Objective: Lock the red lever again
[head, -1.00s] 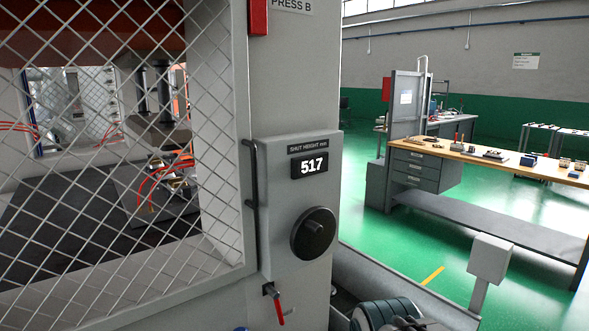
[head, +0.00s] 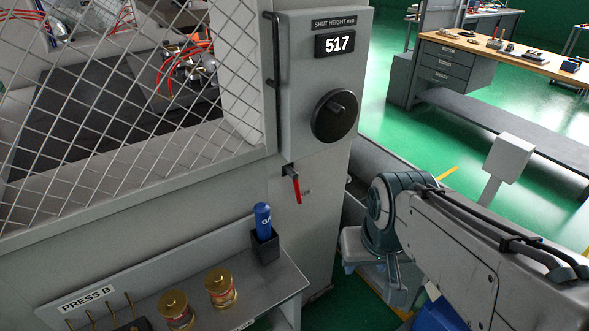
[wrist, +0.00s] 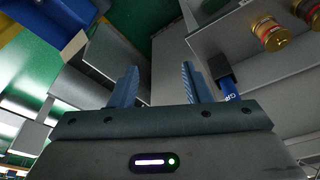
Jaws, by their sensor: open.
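The red lever (head: 296,187) sits on the front of the grey press column, below the handwheel, in the head view. Its red handle hangs down, leaning slightly right, from a dark pivot. I cannot make it out in the wrist view. My gripper (wrist: 158,86) is open in the wrist view, its two fingers apart with nothing between them. My arm is at the right of the head view, apart from the lever. The handwheel (head: 335,116) is black, under a display (head: 334,44) reading 517.
A shelf (head: 258,296) below the press holds a blue bottle (head: 263,220) in a dark holder (head: 264,247) and brass-coloured cans (head: 221,287). A mesh guard (head: 130,115) is at left. A grey post box (head: 509,157) and workbench (head: 497,52) stand right, with green floor between.

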